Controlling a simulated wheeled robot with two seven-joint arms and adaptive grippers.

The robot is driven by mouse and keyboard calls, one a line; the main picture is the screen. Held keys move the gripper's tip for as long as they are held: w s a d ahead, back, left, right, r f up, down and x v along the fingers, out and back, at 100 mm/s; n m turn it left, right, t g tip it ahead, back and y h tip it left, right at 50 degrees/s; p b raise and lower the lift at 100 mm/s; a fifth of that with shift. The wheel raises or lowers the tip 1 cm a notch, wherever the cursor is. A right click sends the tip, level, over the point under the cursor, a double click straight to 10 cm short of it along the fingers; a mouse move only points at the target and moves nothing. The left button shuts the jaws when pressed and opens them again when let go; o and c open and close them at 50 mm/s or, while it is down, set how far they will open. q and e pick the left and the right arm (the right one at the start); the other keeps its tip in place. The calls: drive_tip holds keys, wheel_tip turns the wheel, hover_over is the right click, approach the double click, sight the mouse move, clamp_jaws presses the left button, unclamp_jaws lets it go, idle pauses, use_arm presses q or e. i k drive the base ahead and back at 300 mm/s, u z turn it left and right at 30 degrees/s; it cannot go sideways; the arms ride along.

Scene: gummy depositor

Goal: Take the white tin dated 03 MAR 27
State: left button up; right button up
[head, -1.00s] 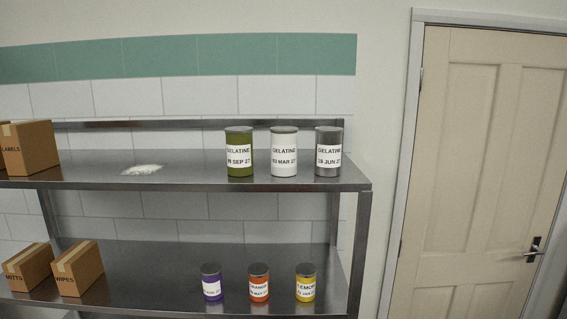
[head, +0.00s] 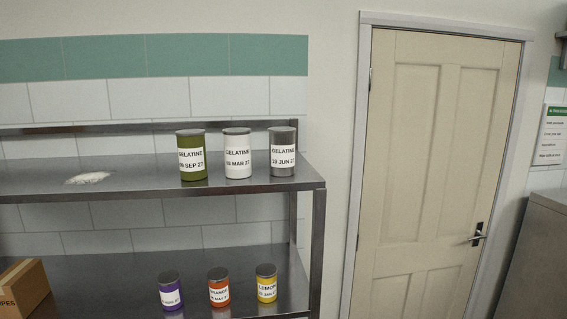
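The white tin (head: 237,154) stands upright on the upper steel shelf, its label reading GELATINE and what looks like 03 MAR 27. A green tin (head: 191,156) labelled GELATINE, its date ending SEP 27, stands close on its left. A grey metal tin (head: 282,152) labelled GELATINE 19 JUN 27 stands close on its right, near the shelf's right end. Nothing covers the white tin from the front. Neither of my grippers shows in the head view.
White powder (head: 88,178) lies on the upper shelf (head: 130,190), left of the tins. The lower shelf (head: 110,280) holds purple (head: 170,292), orange (head: 218,288) and yellow (head: 266,284) tins and a cardboard box (head: 24,288). A closed door (head: 440,180) and steel unit (head: 536,255) are right.

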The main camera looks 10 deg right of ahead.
sight(237, 147)
drive_tip(key=u, duration=0.05)
drive_tip(key=i, duration=0.75)
drive_tip(key=u, duration=0.45)
